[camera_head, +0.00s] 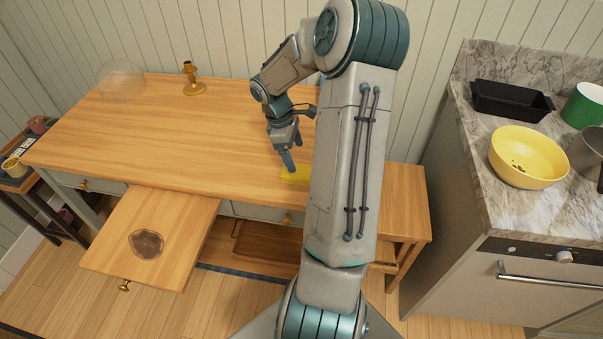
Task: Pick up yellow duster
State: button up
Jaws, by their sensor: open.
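A yellow thing that looks like the duster (295,176) lies on the wooden tabletop near its front edge. Its right part is hidden behind my arm. My gripper (288,167) points down directly above its left part, with the fingertips at or just over it. I cannot tell whether the fingers touch it. The jaws are open, and nothing shows held between them.
The wooden table (190,130) is mostly clear; a brass candlestick (193,80) and a clear glass dome (121,80) stand at its back. A drawer (185,225) juts out at front left. A marble counter (520,210) with a yellow bowl (530,157) is at right.

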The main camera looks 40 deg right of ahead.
aim_at(301, 171)
jog(key=shift+s+p+x, duration=0.1)
jog(key=shift+p+x, duration=0.15)
jog(key=shift+x, duration=1.45)
jog(key=shift+s+p+x, duration=0.15)
jog(key=shift+p+x, duration=0.1)
jog(key=shift+x, duration=1.5)
jog(key=shift+a, duration=0.2)
jog(key=shift+c, duration=0.4)
jog(key=c, duration=1)
